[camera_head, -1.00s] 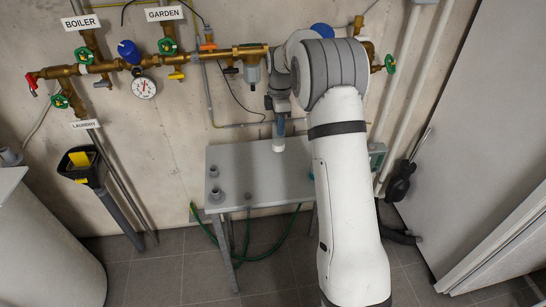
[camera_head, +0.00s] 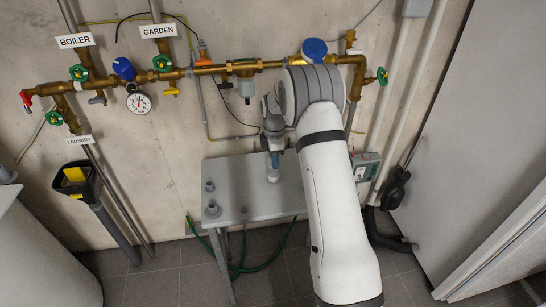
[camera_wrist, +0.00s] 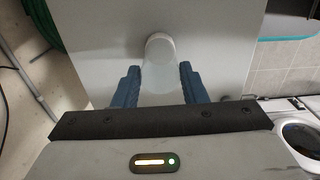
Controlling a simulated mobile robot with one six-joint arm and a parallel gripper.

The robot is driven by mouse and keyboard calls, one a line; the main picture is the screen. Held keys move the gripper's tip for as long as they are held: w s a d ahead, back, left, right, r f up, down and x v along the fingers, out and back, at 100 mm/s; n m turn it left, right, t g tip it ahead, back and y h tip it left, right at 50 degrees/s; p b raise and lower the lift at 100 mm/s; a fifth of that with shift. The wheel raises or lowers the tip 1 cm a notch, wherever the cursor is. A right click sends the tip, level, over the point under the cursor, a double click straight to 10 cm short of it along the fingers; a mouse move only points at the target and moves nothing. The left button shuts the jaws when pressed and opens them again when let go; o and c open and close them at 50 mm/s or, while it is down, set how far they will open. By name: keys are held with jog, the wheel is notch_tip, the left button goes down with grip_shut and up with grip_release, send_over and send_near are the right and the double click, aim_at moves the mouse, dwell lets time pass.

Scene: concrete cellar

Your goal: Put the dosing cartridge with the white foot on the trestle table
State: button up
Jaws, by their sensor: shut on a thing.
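My gripper (camera_head: 273,158) is shut on the dosing cartridge and points down over the trestle table (camera_head: 238,180). The cartridge's round white foot (camera_head: 273,178) shows below the fingers. In the wrist view, the pale, see-through cartridge body (camera_wrist: 160,82) sits between my blue fingers (camera_wrist: 158,88), with the foot at the far end against the grey tabletop (camera_wrist: 215,45). The cartridge looks about upright. I cannot tell whether its foot touches the table.
Two small grey fittings (camera_head: 212,209) stand at the table's left end. A green-grey case (camera_head: 366,166) is by the table's right end. Brass pipes (camera_head: 200,70) run along the wall behind. A green hose (camera_head: 268,262) lies below. The table's middle is clear.

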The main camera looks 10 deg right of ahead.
jog(key=shift+f, duration=0.15)
jog(key=o, duration=1.1)
notch_tip(320, 180, up, 12)
jog(key=r+b, duration=0.1)
jog(key=b, duration=0.1)
jog(key=s+r+m, duration=0.5)
jog(key=s+r, duration=0.2)
jog(key=s, duration=0.2)
jog(key=s+m+t, duration=0.1)
jog(key=s+m, duration=0.3)
jog(key=s, duration=0.5)
jog(key=s+m+t, duration=0.1)
jog(key=s+m, duration=0.3)
jog(key=s, duration=0.6)
jog(key=s+m+t, duration=0.1)
jog(key=s+m, duration=0.4)
jog(key=s, duration=0.5)
jog(key=shift+s+r, duration=0.15)
jog(key=shift+r, duration=0.2)
